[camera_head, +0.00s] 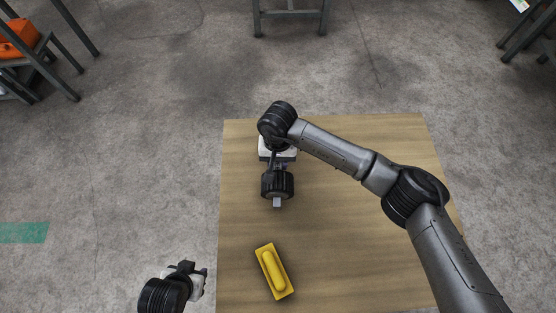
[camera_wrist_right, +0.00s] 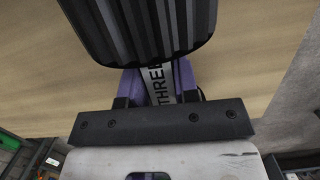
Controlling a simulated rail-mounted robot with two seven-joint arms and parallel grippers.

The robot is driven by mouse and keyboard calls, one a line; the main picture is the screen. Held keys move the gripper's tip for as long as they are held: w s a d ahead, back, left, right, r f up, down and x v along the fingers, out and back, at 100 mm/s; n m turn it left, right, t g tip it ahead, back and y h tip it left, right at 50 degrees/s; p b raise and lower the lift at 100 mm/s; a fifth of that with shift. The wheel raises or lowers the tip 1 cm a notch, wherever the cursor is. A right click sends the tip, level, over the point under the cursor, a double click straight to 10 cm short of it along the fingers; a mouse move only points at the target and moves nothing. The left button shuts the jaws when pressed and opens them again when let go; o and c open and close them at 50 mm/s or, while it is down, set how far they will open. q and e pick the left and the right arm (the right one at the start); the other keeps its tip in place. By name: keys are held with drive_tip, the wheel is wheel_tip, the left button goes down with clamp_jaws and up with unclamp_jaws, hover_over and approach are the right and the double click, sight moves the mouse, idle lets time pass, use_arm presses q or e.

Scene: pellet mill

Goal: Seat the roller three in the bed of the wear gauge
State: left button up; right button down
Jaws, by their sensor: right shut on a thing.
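Roller three, a black ribbed cylinder (camera_head: 277,185) with a pale shaft end, hangs below my right wrist over the table in the head view. In the right wrist view its ribbed body (camera_wrist_right: 140,22) fills the top, and its pale stem reads "THREE". My right gripper (camera_wrist_right: 158,82) is shut on that stem between purple fingers. In the head view the right gripper (camera_head: 275,163) is mostly covered by the wrist. My left gripper (camera_head: 190,268) is off the table's left edge at the bottom; its jaw opening cannot be made out.
A wooden table (camera_head: 340,230) lies below, mostly bare. My right arm spans the table's right side. Metal stands (camera_head: 290,15) and an orange object (camera_head: 18,38) are farther back.

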drive_tip(key=shift+w+a+r+p, duration=0.1)
drive_tip(key=shift+r+p, duration=0.5)
drive_tip(key=shift+r, duration=1.1)
drive_tip(key=shift+r+p, duration=0.65)
drive_tip(key=shift+r, duration=1.2)
drive_tip(key=shift+r, duration=0.1)
drive_tip(key=shift+r+p, duration=0.3)
drive_tip(key=shift+p, duration=0.15)
drive_tip(key=s+d+r+p, duration=0.3)
drive_tip(key=d+r+p, duration=0.3)
drive_tip(key=r+p, duration=1.2)
drive_tip(key=s+d+r+p, duration=0.4)
drive_tip(key=d+r+p, duration=0.3)
drive_tip(key=r+p, duration=1.2)
drive_tip(key=s+d+r+p, duration=0.4)
drive_tip(key=d+r+p, duration=0.3)
drive_tip(key=r+p, duration=1.2)
wheel_tip(320, 180, up, 14)
drive_tip(key=shift+f, duration=0.15)
